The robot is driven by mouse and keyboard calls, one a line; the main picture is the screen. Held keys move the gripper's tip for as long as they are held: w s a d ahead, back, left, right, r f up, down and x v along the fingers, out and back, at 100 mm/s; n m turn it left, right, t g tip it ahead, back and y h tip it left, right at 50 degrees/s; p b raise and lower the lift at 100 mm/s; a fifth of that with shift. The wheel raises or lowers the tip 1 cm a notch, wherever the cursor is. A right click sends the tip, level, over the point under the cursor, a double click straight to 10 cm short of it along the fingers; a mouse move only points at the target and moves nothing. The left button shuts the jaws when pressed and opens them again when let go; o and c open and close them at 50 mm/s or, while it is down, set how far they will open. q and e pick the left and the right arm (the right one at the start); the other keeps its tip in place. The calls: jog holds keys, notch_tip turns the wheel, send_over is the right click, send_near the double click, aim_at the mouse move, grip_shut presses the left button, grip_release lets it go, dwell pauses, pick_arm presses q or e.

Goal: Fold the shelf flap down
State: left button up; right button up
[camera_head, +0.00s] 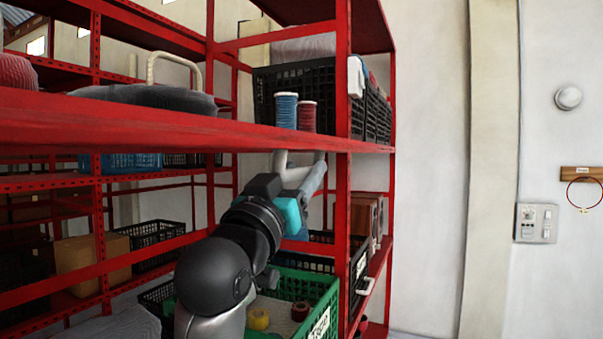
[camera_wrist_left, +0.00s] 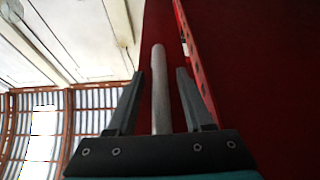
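A red shelf board (camera_head: 180,122) crosses the head view; I cannot tell which part of it is the flap. A pale grey bar (camera_head: 281,158) shows just under its front edge. My left gripper (camera_head: 300,175) is below the board near this bar, its fingers not clear there. In the left wrist view my left gripper (camera_wrist_left: 160,85) is open, with a grey rod (camera_wrist_left: 159,90) between its dark fingers and gaps on both sides. A broad red surface (camera_wrist_left: 250,70) lies right of the rod. My right gripper is not in view.
Blue (camera_head: 286,110) and red (camera_head: 307,116) spools and a black crate (camera_head: 315,85) stand on the board. A green crate (camera_head: 318,295) sits below, behind my arm. A red post (camera_head: 343,200) stands right of my gripper.

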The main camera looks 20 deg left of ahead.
pick_arm(q)
grip_shut()
dwell(1.2)
